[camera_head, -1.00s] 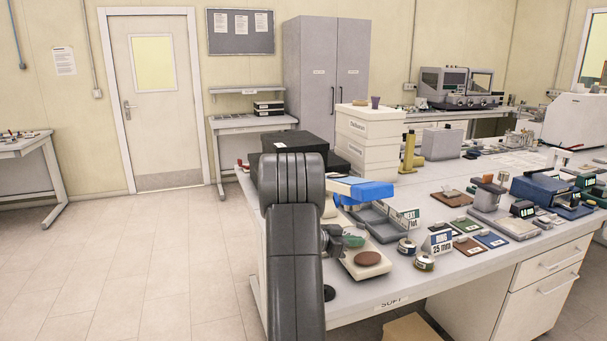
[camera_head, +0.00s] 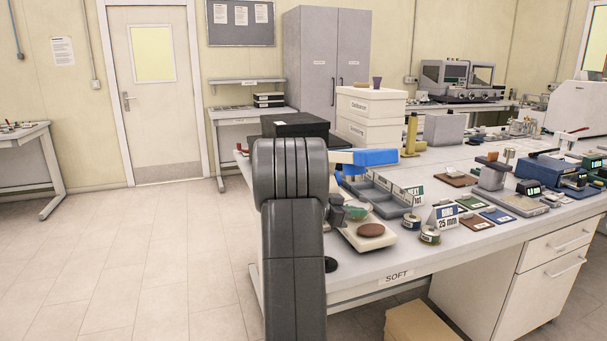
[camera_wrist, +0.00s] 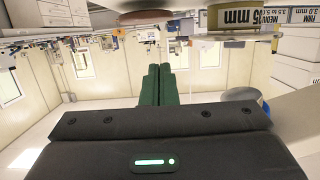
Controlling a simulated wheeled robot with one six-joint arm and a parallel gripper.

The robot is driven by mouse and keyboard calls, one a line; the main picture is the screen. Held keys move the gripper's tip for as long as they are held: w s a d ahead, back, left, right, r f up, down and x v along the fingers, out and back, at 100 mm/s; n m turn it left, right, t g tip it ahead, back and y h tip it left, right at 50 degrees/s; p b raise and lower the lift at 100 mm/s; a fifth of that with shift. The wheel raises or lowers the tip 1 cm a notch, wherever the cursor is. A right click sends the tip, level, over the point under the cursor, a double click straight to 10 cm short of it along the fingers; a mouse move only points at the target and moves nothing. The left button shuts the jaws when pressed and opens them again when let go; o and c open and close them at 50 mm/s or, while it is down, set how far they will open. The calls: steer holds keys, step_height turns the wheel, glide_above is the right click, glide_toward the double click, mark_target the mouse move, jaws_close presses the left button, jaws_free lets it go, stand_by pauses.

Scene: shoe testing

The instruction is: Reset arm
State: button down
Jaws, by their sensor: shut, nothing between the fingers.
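In the wrist view my gripper (camera_wrist: 160,70) shows two dark green fingers pressed together, with nothing between them. The room appears upside down in this view, and the fingers stand clear of the bench items. In the head view my dark arm (camera_head: 292,210) rises at the front left of the bench (camera_head: 440,262).
A pale block with a brown disc (camera_head: 371,230) sits close to my arm, near a blue item (camera_head: 372,157) and grey trays (camera_head: 386,199). Small tape rolls (camera_head: 430,236) stand to the right. A cardboard box (camera_head: 418,322) is below. The left floor is clear.

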steer(key=shift+s+a+f+b, duration=0.3)
steer(key=shift+f+b, duration=0.1)
steer(key=shift+b, duration=2.15)
steer(key=v, duration=0.7)
steer(key=x, duration=0.7)
steer(key=shift+d+r, duration=0.15)
steer(key=shift+r, duration=0.1)
steer(key=p, duration=0.3)
steer(key=shift+w+r, duration=0.15)
steer(key=shift+r, duration=0.2)
steer(key=p, duration=0.7)
steer(key=shift+w+d+r, duration=0.15)
steer(key=shift+w+d, duration=0.05)
steer(key=shift+d, duration=0.15)
steer(key=p, duration=0.7)
steer(key=shift+s+d+r, duration=0.15)
steer(key=shift+d, duration=0.1)
steer(key=s+a+r+b, duration=0.1)
steer(key=s+a+b, duration=0.2)
steer(key=s+a, duration=0.3)
steer(key=shift+a+r+g+y, duration=0.3)
steer(key=shift+a+r, duration=0.1)
steer(key=shift+a, duration=0.15)
